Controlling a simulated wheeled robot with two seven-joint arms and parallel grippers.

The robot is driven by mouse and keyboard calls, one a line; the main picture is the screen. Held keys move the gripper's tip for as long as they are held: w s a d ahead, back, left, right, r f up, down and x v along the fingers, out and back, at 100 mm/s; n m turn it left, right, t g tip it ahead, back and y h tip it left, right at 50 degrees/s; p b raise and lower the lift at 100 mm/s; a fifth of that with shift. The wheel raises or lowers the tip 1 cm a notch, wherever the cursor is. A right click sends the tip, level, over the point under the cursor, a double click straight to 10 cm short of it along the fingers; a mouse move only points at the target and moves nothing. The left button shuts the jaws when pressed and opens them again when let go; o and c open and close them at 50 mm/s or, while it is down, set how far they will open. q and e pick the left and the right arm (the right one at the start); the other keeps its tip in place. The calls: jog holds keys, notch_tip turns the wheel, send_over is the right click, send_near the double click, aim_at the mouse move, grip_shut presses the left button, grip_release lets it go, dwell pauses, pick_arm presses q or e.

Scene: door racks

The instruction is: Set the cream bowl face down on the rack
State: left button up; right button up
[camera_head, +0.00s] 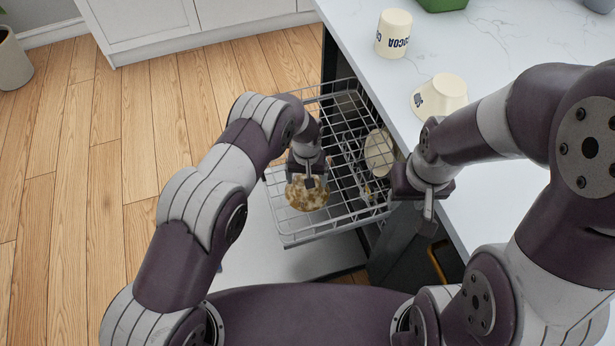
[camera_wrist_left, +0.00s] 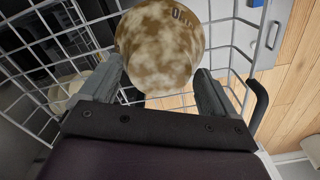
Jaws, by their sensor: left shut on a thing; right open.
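A cream bowl with brown mottled stains (camera_head: 307,194) is in my left gripper (camera_head: 308,178), over the front left part of the pulled-out wire rack (camera_head: 291,239). In the left wrist view the bowl (camera_wrist_left: 160,48) sits between the two fingers of the left gripper (camera_wrist_left: 160,88). Its rounded outer side and some dark lettering show there; I cannot tell whether its rim touches the wires. My right gripper (camera_head: 428,207) is open and empty, beside the counter edge to the right of the rack.
Another cream dish (camera_head: 379,152) is in the rack's right part, partly hidden by wires. A green container (camera_head: 440,4) is at the back. The rack's middle looks empty.

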pick_arm(q)
jog(key=shift+w+f, duration=0.1)
jog(key=shift+f, duration=0.25)
jog(key=shift+f, duration=0.2)
jog(key=o, duration=1.1)
notch_tip(320, 180, up, 12)
jog(key=s+a+r, duration=0.6)
jog(key=a+r, duration=0.4)
jog(key=r, duration=0.1)
jog(key=s+a+r, duration=0.2)
jog(key=s+a, duration=0.2)
jog(key=s, duration=0.3)
jog(key=s+a+r+n+t, duration=0.1)
jog(key=s+a+r, duration=0.2)
jog(key=s, duration=0.5)
jog(key=shift+s+a, duration=0.25)
jog(key=shift+a, duration=0.4)
jog(key=shift+r, duration=0.1)
